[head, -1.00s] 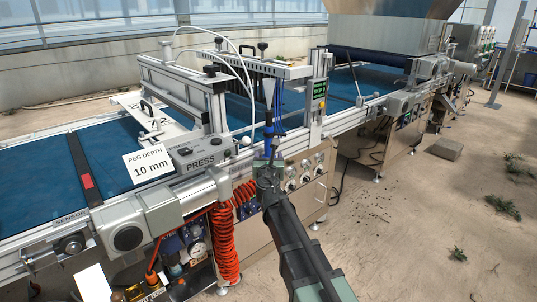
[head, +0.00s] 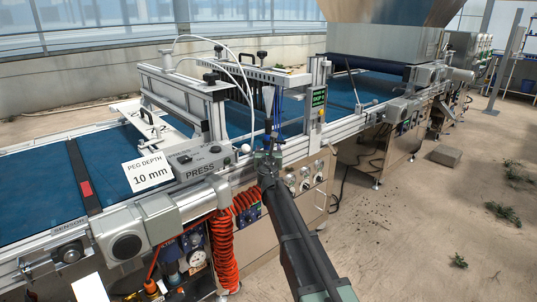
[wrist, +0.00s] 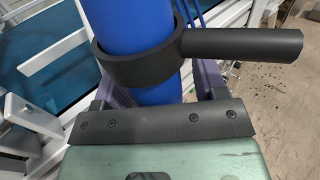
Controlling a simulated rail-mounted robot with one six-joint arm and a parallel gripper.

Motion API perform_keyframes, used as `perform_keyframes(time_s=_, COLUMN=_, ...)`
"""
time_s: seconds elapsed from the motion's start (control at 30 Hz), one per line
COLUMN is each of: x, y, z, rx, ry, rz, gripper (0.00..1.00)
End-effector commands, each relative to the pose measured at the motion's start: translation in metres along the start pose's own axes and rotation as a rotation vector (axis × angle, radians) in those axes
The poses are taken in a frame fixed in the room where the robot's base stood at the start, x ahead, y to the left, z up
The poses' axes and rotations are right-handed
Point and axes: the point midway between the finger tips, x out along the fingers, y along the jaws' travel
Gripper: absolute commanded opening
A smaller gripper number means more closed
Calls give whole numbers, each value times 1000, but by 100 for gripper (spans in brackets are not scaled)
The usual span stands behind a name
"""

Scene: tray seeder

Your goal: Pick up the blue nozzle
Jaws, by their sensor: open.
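The blue nozzle (wrist: 138,27) is a smooth blue cylinder, close up in the wrist view. A black ring holder (wrist: 140,68) with a bar to the right goes around it. My gripper (wrist: 160,84) is open, with one purple finger on each side of the nozzle's lower part. I cannot tell whether the fingers touch it, and their tips are partly hidden behind the ring.
The press frame (head: 213,112) and grey press box (head: 202,163) stand to the left of my gripper. A small display (head: 320,99) is on a post to the right. Thin blue tubes hang beside the nozzle. A coiled orange hose (head: 222,255) hangs below left. Open floor lies right.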

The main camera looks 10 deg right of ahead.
Motion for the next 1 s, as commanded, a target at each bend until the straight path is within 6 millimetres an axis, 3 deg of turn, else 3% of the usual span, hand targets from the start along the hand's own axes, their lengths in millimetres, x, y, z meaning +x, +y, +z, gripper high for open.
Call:
perform_keyframes(time_s=0.13, x=-1, y=0, z=0, rx=0, ry=0, rz=0, gripper=63)
perform_keyframes(time_s=0.5, x=-1, y=0, z=0, rx=0, ry=0, rz=0, gripper=6)
perform_keyframes(time_s=0.8, x=-2, y=0, z=2, rx=0, ry=0, rz=0, gripper=4)
perform_keyframes(time_s=1.0, x=-2, y=0, z=19, rx=0, ry=0, rz=0, gripper=4)
